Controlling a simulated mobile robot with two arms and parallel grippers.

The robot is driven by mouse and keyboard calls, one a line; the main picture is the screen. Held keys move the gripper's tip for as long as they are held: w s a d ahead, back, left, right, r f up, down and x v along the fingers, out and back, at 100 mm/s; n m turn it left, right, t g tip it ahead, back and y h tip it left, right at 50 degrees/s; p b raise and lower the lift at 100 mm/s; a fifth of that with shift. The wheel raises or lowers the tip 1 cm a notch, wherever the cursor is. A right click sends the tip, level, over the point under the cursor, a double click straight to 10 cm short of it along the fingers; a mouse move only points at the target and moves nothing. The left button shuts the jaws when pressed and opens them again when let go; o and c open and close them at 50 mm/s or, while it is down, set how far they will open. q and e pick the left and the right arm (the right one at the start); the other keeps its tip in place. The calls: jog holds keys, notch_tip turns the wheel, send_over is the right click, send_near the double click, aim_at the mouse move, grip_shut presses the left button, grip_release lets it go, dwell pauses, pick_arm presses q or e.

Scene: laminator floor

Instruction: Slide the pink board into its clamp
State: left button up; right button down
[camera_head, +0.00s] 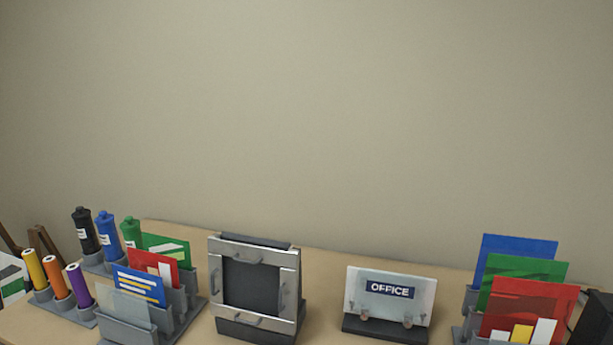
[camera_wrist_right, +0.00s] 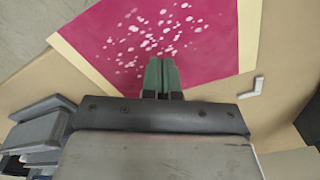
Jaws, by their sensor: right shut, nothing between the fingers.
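The pink board (camera_wrist_right: 150,35) is in the right wrist view, deep pink with white spots and cream strips along its left and right edges. Its top runs out of the picture. My right gripper (camera_wrist_right: 161,62) is in front of the board's lower middle, its green fingers shut together with nothing between them. I cannot tell whether the fingertips touch the board. The board does not show in the head view, and I cannot make out its clamp for certain in either view. My left gripper is in neither view.
In the head view, a silver-framed dark panel (camera_head: 254,287) stands mid-table (camera_head: 325,264), left of an OFFICE sign (camera_head: 389,296). Bottles and card holders fill the left; coloured folders (camera_head: 518,286) stand right. In the wrist view, grey blocks (camera_wrist_right: 42,120) lie left and a pale L-shaped piece (camera_wrist_right: 255,88) right.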

jog(key=shift+f+b, duration=0.45)
jog(key=shift+f, duration=0.7)
dwell(0.4)
jog(key=shift+w, duration=0.1)
jog(key=shift+w+d+b, duration=0.2)
jog(key=shift+w+d, duration=0.05)
jog(key=shift+w, duration=0.6)
jog(key=shift+w+d+b, duration=0.2)
jog(key=shift+w+d, duration=0.1)
jog(key=shift+w, duration=0.55)
jog(key=shift+w+d+b, duration=0.2)
jog(key=shift+w+d, duration=0.05)
jog(key=shift+w, duration=0.6)
jog(key=shift+w, duration=0.1)
jog(key=shift+r+p, duration=3.55)
jog(key=shift+p, duration=0.85)
jog(key=shift+f, duration=0.1)
